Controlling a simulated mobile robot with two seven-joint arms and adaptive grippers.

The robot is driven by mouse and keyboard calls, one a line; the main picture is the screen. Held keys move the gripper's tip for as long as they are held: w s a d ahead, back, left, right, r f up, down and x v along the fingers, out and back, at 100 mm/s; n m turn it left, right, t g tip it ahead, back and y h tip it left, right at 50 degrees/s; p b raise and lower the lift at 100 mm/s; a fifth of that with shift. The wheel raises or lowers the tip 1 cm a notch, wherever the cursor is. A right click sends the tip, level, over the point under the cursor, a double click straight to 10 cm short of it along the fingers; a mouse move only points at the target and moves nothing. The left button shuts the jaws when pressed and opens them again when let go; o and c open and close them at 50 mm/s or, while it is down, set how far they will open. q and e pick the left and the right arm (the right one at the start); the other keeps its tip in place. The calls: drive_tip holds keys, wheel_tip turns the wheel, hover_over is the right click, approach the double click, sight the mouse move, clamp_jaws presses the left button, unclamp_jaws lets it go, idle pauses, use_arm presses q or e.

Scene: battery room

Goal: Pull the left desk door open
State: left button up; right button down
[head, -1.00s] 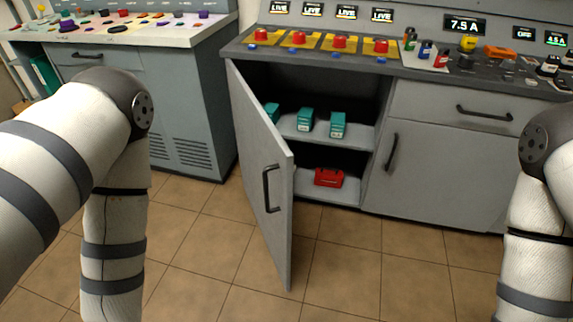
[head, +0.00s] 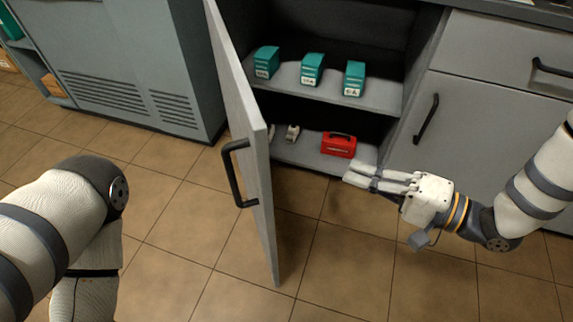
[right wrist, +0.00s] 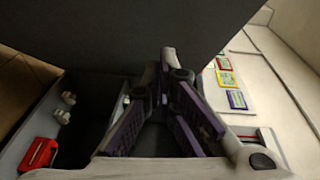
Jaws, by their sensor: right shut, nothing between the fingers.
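The left desk door (head: 245,105) is a grey panel standing swung out from the cabinet, with the compartment behind it open to view. Its black handle (head: 233,180) is on the side facing left. My right gripper (head: 354,175) is shut and empty, pointing left in front of the compartment's lower right corner. It is to the right of the door and apart from it and its handle. Its closed fingers also fill the middle of the right wrist view (right wrist: 166,85). My left arm shows at the lower left, but its gripper is out of view.
Several teal boxes, one being here (head: 312,70), stand on the upper shelf (head: 375,95). A red case (head: 339,145) and small white items sit below. The right door (head: 465,125) is shut under a drawer (head: 510,50). Tiled floor (head: 340,260) is free in front.

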use_arm(q)
drive_tip(key=shift+f, duration=0.2)
use_arm(e)
drive_tip(key=w+a+r+y, duration=0.1)
drive_tip(key=w+a+r, duration=0.1)
drive_tip(key=a, duration=1)
drive_tip(key=shift+w+a+g, duration=0.35)
drive_tip(key=shift+w+g, duration=0.05)
drive_tip(key=shift+w, duration=0.2)
